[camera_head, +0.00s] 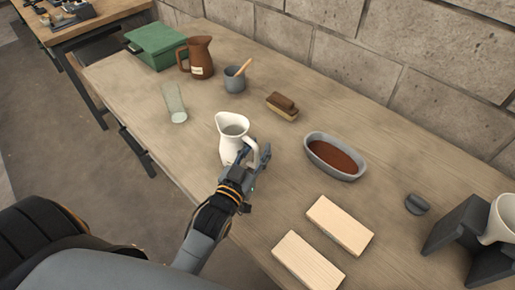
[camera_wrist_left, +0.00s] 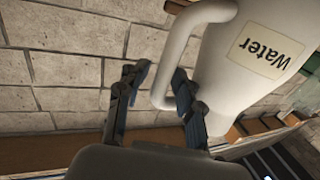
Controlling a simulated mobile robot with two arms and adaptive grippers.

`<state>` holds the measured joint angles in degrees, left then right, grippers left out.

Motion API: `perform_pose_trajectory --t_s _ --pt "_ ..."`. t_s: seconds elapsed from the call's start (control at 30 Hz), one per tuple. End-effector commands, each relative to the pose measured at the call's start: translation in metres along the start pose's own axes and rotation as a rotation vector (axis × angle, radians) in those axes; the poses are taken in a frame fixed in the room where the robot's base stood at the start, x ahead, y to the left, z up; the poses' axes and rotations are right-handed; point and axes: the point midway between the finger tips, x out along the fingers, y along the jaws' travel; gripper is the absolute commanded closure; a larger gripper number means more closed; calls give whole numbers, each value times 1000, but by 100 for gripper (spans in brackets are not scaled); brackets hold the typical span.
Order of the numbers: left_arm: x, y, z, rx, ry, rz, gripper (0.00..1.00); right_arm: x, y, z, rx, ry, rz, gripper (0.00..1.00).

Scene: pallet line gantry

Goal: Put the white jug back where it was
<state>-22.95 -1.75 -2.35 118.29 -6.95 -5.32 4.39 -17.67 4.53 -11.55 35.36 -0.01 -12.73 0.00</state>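The white jug (camera_head: 231,129) stands upright on the wooden table (camera_head: 140,93), near its middle, with its handle to the right. In the left wrist view the jug (camera_wrist_left: 228,75) fills the right side and bears a "Water" label (camera_wrist_left: 265,48). My left gripper (camera_head: 256,154) is at the jug's handle side. In the left wrist view its two fingers (camera_wrist_left: 161,72) are apart, with the lower part of the handle between them. A gap shows between the left finger and the handle; contact at the right finger is unclear. My right gripper is not in view.
A clear glass (camera_head: 173,103), brown jug (camera_head: 197,57), grey cup (camera_head: 234,82) and green box (camera_head: 155,44) stand beyond. A brush (camera_head: 282,105), oval dish (camera_head: 334,158), wooden blocks (camera_head: 340,225) and dark stand (camera_head: 455,233) lie rightward. A block wall (camera_head: 345,50) backs the table.

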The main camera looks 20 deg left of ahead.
Motion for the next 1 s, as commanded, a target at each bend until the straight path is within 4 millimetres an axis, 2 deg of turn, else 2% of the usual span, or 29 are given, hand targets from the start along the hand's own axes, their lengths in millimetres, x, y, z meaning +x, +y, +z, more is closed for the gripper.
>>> perform_pose_trajectory --t_s 0.37,0.47,0.8,1.0 --pt "-3 0 -3 0 -1 0 64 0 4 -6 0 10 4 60" --pt "-18 0 0 0 -2 0 64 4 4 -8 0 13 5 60" --pt "-87 0 0 0 -2 0 64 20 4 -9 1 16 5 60" --pt "-112 0 -2 0 0 0 64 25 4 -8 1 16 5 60"
